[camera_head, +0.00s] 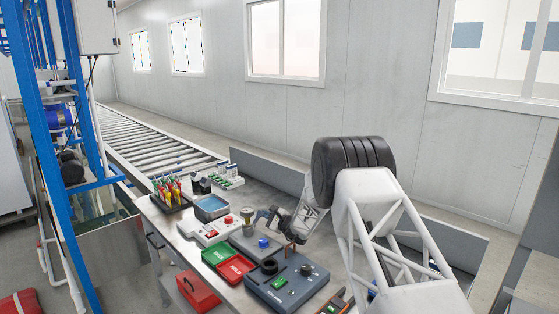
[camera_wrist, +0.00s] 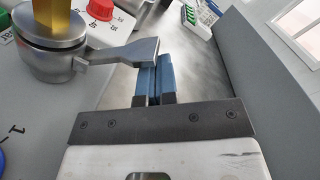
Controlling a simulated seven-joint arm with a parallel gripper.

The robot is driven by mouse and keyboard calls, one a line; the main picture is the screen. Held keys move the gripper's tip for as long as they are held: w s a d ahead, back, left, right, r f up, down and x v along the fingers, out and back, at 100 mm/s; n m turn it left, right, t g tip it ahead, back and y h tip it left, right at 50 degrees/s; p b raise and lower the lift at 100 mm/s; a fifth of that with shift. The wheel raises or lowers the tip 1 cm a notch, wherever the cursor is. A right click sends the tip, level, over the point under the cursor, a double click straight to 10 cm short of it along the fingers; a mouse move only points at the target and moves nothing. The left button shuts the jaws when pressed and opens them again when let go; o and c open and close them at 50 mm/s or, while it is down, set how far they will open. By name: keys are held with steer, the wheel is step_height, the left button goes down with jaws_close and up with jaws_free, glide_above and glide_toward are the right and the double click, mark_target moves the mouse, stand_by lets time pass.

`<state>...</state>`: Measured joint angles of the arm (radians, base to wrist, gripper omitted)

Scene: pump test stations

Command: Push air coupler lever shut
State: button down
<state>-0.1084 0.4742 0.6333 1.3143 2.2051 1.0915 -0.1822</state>
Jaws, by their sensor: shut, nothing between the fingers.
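The air coupler (camera_wrist: 52,58) is a round silver body with a brass-coloured stem on top, at the upper left of the wrist view. Its silver lever (camera_wrist: 125,52) sticks out to the right, and its end is beside my fingertips. In the head view the coupler (camera_head: 248,228) stands on a grey plate on the bench. My gripper (camera_wrist: 154,72) has its two blue finger pads together, with nothing between them. The lever end overlaps the left fingertip in the picture; I cannot tell whether they touch. In the head view my gripper (camera_head: 262,216) is small, just right of the coupler.
A blue knob (camera_head: 264,242) sits in front of the coupler. A red knob (camera_wrist: 100,9) on a white dial is behind it. Green and red trays (camera_head: 236,268) and a dark grey box (camera_head: 287,283) are nearer. A grey wall panel (camera_wrist: 258,85) rises at the right.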

steer(key=shift+s+a+r, duration=0.1)
steer(key=shift+r, duration=0.05)
steer(key=shift+s+a+r, duration=0.1)
steer(key=shift+r, duration=0.15)
steer(key=shift+s+a, duration=0.1)
stand_by(0.3)
steer(key=shift+s, duration=0.1)
steer(key=shift+s+d+f, duration=0.25)
steer(key=shift+s+d, duration=0.6)
steer(key=shift+s, duration=0.1)
steer(key=shift+s+f, duration=0.1)
steer(key=shift+s, duration=0.1)
